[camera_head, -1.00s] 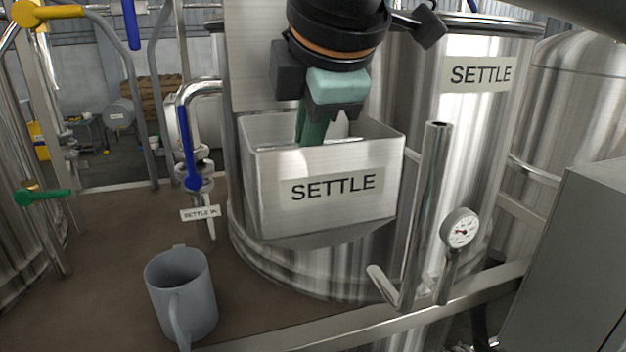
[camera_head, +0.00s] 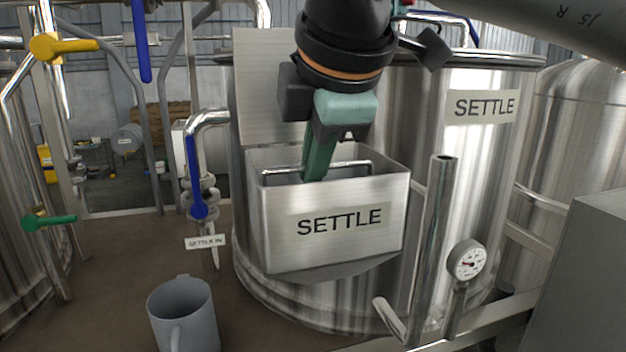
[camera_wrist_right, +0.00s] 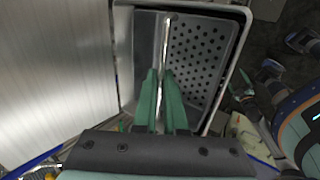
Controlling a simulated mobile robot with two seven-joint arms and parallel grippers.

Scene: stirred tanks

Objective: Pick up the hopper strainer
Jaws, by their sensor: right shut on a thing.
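The hopper strainer shows its perforated plate (camera_wrist_right: 205,55) in the right wrist view, inside the hopper. Its thin metal bail handle (camera_head: 350,165) shows near the top of the hopper in the head view. The square steel hopper (camera_head: 290,250), labelled SETTLE, is on the front of the tank. My right gripper (camera_head: 317,172) points down into the hopper mouth, its green fingers shut on the handle; the handle bar runs between the fingers (camera_wrist_right: 162,85) in the wrist view. The strainer's body is hidden behind the hopper's front wall in the head view. What looks like part of my left arm shows at the wrist view's right edge.
A raised steel panel (camera_head: 268,85) stands behind the hopper. A vertical pipe (camera_head: 432,240) and a gauge (camera_head: 467,261) are to its right. A blue-handled valve (camera_head: 196,180) and a grey mug (camera_head: 184,315) are to its left.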

